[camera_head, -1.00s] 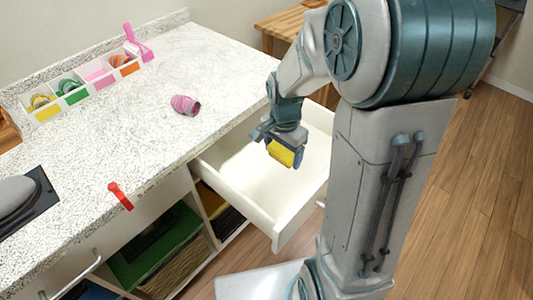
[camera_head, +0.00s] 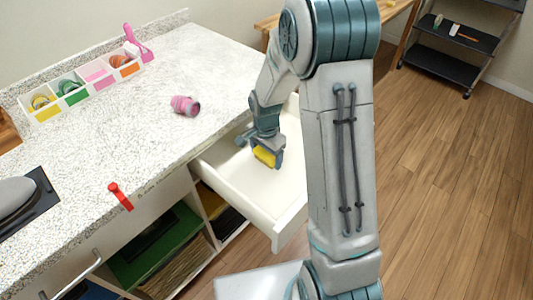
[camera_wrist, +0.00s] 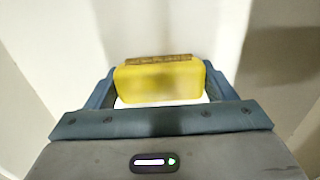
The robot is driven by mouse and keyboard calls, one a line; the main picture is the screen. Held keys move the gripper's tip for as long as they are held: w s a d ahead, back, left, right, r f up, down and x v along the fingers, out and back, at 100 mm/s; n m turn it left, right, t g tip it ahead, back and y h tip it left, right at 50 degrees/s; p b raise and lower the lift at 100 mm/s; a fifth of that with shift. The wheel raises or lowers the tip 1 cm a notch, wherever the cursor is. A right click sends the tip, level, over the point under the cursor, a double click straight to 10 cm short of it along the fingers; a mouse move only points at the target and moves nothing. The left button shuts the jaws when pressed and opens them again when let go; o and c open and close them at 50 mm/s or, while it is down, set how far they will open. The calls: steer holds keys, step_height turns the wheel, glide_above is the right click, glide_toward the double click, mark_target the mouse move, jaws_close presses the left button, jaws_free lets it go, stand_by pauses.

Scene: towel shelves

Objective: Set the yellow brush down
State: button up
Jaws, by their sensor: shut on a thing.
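The yellow brush (camera_head: 265,157) is held between the fingers of my gripper (camera_head: 266,148). In the wrist view the yellow brush (camera_wrist: 160,82) lies across between both fingers, with a brown strip along its far edge. My gripper is shut on it. In the head view the brush is inside the open white drawer (camera_head: 237,204), over the drawer's floor. I cannot tell whether it touches the floor. Part of the drawer's far side is hidden behind my arm.
The speckled counter (camera_head: 120,130) beside the drawer carries a pink roll (camera_head: 185,105), a red-handled item (camera_head: 120,196) at the front edge, and a white divided organizer (camera_head: 90,90) at the back. Below are open shelves with a green bin (camera_head: 150,250). A dark shelf cart (camera_head: 455,45) stands far right.

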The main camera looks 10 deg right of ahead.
mark_target(266, 152)
steer(key=shift+f, duration=0.15)
steer(key=o, duration=0.9)
steer(key=shift+o, duration=0.2)
step_height(266, 152, up, 12)
steer(key=s+d+r+n+t, duration=0.1)
steer(key=s+r+n, duration=0.3)
steer(key=s, duration=0.5)
steer(key=s+d+r+n+t, duration=0.1)
steer(key=s+r+n, duration=0.3)
steer(key=s, duration=0.6)
steer(key=n, duration=0.2)
steer(key=shift+s+d+r+n+t+p, duration=0.2)
steer(key=shift+r+n+t+p, duration=0.1)
steer(key=shift+n+p, duration=0.1)
